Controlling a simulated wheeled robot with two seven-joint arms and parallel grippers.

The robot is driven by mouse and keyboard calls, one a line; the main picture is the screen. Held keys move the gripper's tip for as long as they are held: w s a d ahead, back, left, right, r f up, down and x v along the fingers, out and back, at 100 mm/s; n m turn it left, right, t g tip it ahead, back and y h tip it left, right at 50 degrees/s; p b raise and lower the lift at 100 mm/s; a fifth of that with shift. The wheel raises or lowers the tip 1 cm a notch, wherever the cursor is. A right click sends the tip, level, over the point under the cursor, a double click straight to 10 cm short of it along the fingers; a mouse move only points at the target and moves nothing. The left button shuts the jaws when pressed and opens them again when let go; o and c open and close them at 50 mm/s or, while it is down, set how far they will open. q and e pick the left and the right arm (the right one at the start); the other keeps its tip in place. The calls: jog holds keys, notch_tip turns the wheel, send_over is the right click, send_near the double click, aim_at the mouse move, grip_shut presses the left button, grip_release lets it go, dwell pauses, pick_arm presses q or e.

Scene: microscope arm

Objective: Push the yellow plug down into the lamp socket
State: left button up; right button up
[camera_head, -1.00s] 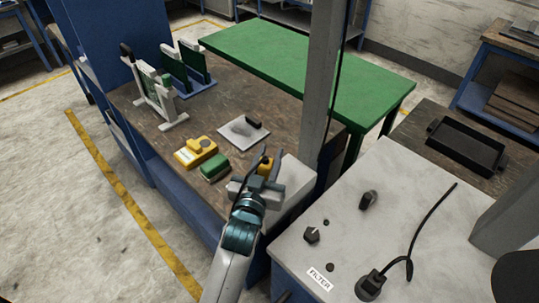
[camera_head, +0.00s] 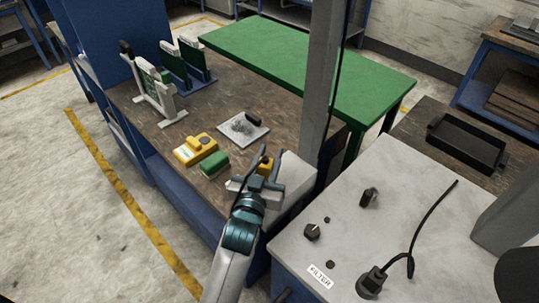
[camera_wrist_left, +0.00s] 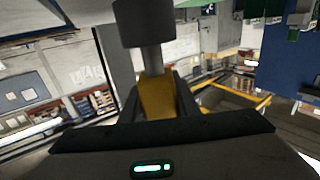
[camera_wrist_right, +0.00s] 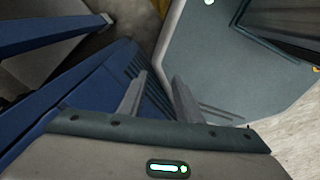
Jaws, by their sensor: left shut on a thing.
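The yellow plug (camera_head: 265,167) is between the fingers of my left gripper (camera_head: 256,172), beside the pale grey housing (camera_head: 291,181) at the bench's near right corner. In the left wrist view, my left gripper (camera_wrist_left: 157,100) is shut on the yellow plug (camera_wrist_left: 157,94). A grey stem joins the plug to a dark cylinder above it. I cannot make out the lamp socket, nor how deep the plug sits. My right gripper (camera_wrist_right: 158,95) shows only in its own wrist view, fingers apart and empty, above blue and grey surfaces.
A yellow device (camera_head: 195,149) and a green block (camera_head: 214,164) lie left of my left gripper. A grey plate (camera_head: 243,128) lies behind.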

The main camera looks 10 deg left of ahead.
pick_arm(q)
jog(key=shift+f+b, duration=0.5)
jog(key=shift+f, duration=0.4)
jog(key=shift+f+b, duration=0.3)
jog(key=shift+f, duration=0.2)
jog(key=o, duration=1.2)
jog(key=shift+s, duration=0.1)
jog(key=shift+s+p, duration=0.3)
jog(key=shift+s, duration=0.2)
jog(key=s+a+p, duration=0.1)
jog(key=s+p, duration=0.1)
jog(key=s, duration=1.4)
jog(key=shift+p, duration=0.35)
jog(key=shift+s, duration=0.1)
